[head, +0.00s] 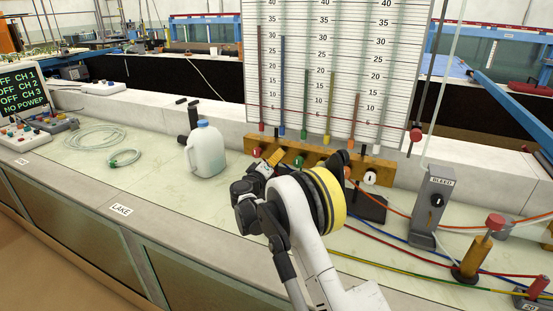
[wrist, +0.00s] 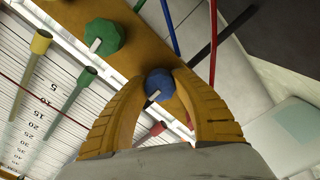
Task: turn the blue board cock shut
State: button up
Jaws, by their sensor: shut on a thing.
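In the wrist view the blue board cock (wrist: 160,82) is a faceted blue knob with a white bar, on the wooden board (wrist: 130,62). The white bar slants towards the lower left of that view. My gripper (wrist: 162,79) has its two ribbed yellow fingers on either side of the knob, shut on it. In the head view my gripper (head: 273,159) reaches the left part of the wooden board (head: 393,164), and the blue cock is hidden behind it.
A white jug (head: 206,153) stands left of my gripper. A grey bleed post (head: 433,205) and coloured tubes lie to the right.

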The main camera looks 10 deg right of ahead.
jog(key=o, duration=1.2)
jog(key=v, duration=1.2)
